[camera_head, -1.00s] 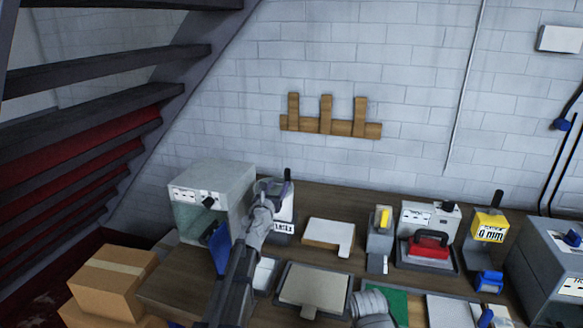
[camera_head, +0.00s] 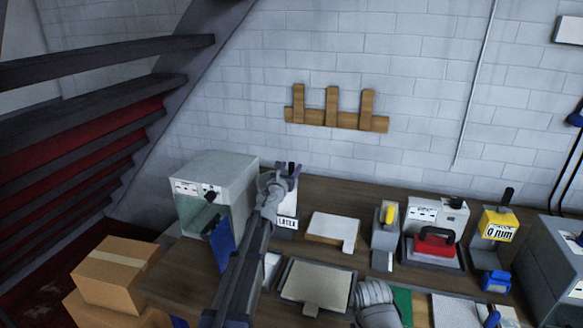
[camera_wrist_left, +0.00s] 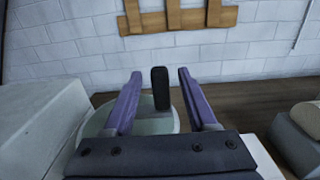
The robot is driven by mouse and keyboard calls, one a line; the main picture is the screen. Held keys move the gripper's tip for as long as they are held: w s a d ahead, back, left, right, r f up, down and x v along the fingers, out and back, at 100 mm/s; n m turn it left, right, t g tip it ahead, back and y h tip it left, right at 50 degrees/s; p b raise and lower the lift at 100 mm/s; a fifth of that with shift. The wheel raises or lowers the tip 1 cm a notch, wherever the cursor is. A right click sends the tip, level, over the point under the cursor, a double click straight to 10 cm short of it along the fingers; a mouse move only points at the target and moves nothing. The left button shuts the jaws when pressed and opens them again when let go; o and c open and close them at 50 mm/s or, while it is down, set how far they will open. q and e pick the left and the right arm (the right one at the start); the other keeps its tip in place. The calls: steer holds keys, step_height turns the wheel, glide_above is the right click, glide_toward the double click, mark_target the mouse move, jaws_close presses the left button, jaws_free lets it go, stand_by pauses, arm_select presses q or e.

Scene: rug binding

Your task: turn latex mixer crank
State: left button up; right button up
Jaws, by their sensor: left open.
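The latex mixer (camera_head: 287,208) is a white container with a "LATEX" label, standing at the back of the bench, partly hidden by my left arm. Its upright black crank handle (camera_head: 291,167) shows at its top. My left gripper (camera_head: 283,175) is open at the top of the mixer. In the left wrist view, the black handle (camera_wrist_left: 160,88) stands between the two purple fingers of my left gripper (camera_wrist_left: 156,82), with a gap on both sides. The mixer's pale round top (camera_wrist_left: 150,126) shows below it.
A grey box machine (camera_head: 228,172) stands close on the left. A white L-shaped board (camera_head: 333,229), a framed tray (camera_head: 315,282) and a red-handled tool (camera_head: 434,243) lie to the right. A wooden rack (camera_head: 337,119) is on the wall. Cardboard boxes (camera_head: 112,272) stand front left.

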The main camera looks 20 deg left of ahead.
arm_select(q)
steer(key=shift+w, duration=0.75)
steer(key=shift+s, duration=0.1)
steer(key=shift+c, duration=0.4)
jaws_close()
